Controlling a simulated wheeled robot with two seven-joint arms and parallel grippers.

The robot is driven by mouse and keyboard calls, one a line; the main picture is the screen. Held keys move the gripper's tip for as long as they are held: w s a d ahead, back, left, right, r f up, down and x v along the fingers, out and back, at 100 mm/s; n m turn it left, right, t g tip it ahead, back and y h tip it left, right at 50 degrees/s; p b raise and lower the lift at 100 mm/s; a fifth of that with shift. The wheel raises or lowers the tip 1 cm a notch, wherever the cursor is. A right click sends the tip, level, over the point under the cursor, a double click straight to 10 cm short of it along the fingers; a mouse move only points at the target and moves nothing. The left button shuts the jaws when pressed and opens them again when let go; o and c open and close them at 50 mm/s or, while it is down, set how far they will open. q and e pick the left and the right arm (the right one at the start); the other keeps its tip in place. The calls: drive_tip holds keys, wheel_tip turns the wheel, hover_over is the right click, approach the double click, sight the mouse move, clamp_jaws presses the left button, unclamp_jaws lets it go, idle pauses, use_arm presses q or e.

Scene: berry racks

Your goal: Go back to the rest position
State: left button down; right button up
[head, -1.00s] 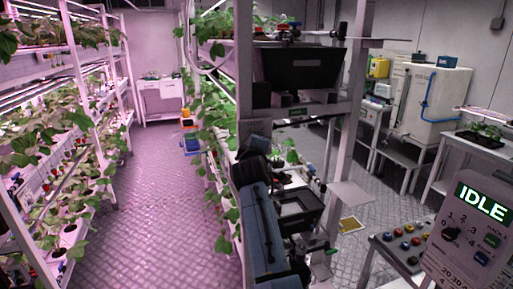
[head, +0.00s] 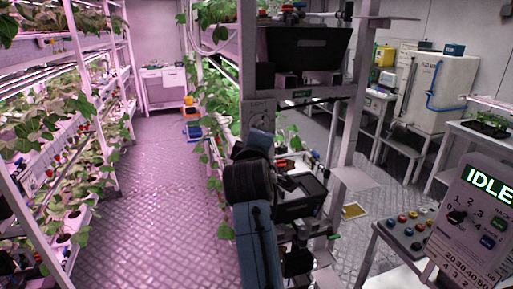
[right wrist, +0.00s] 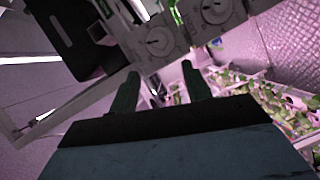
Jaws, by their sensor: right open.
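My right arm (head: 255,235), blue with dark joints, reaches up from the bottom middle of the head view, in front of the centre rack. Its gripper cannot be made out in the head view. In the right wrist view my right gripper (right wrist: 160,70) has its two dark green fingers apart, with nothing held between them. Beyond the fingers are pale panels with round dials (right wrist: 160,42). My left gripper is not in view.
The centre rack (head: 349,130) holds a black bin (head: 307,47) and plants, close to my right arm. A plant rack (head: 88,75) lines the left. An IDLE panel (head: 468,225) and button console (head: 397,243) stand at right. The aisle floor (head: 160,200) is clear.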

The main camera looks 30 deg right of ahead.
drive_tip(key=shift+s+a, duration=0.2)
drive_tip(key=shift+s, duration=0.15)
